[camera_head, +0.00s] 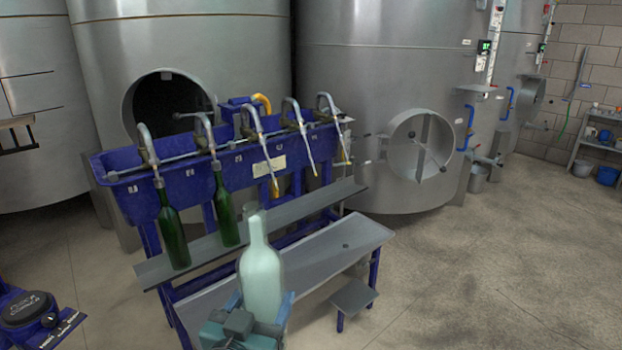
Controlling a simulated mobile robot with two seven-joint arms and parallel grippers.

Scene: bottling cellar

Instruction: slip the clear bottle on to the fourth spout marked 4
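The clear bottle (261,272), pale and translucent, stands upright at the bottom centre, neck up. My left gripper (262,304) is shut around its lower part, with a blue finger on each side; the bottle's base is hidden. The blue filler (232,160) behind it carries a row of curved spouts. Counting from the left, the fourth spout (303,137) hangs empty, its tip right of and beyond the bottle, apart from it. The number marks are too small to read. My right gripper is not in view.
Green bottles hang on the first (173,235) and second (225,210) spouts. The third (264,152) and fifth (336,125) spouts are empty. A grey ledge (320,198) runs below the spouts, with a grey bench (335,243) in front. Steel tanks (385,80) stand behind. Floor at right is clear.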

